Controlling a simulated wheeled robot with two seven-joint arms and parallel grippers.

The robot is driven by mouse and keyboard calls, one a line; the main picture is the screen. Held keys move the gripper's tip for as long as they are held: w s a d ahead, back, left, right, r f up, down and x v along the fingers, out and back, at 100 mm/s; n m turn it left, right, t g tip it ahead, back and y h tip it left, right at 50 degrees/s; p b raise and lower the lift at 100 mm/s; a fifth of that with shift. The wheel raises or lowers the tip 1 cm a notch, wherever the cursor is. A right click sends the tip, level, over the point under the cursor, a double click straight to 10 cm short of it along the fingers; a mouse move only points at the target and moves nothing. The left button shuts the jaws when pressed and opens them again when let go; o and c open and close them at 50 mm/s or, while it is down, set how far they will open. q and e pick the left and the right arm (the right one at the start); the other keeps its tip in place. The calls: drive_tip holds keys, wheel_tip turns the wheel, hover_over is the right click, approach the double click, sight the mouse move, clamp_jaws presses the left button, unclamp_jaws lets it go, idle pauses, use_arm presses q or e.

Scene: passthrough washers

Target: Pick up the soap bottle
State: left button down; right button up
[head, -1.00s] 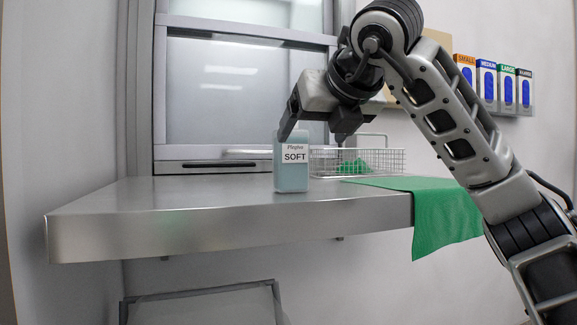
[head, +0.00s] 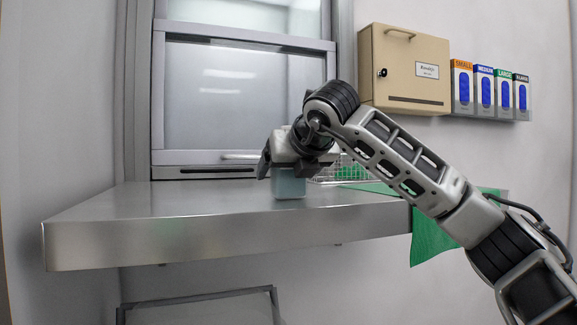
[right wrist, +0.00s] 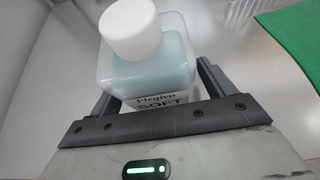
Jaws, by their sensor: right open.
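The soap bottle (head: 289,186) stands upright on the steel shelf (head: 150,215), its lower pale blue part showing below my gripper in the head view. In the right wrist view the bottle (right wrist: 150,75) shows its white cap and the label "Plegivo SOFT". My right gripper (head: 290,172) is around the upper part of the bottle. Its fingers are open on both sides of it, and in the right wrist view a dark finger shows on each side. The head view hides the bottle's top behind the gripper. My left gripper is not in view.
A wire basket (head: 340,170) stands behind and right of the bottle. A green cloth (head: 428,238) hangs over the shelf's front edge. A beige box (head: 405,65) and glove boxes (head: 490,88) are on the wall. The left part of the shelf is clear.

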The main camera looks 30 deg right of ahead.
drive_tip(key=c, duration=1.3)
drive_tip(key=shift+r, duration=0.1)
drive_tip(key=shift+c, duration=0.2)
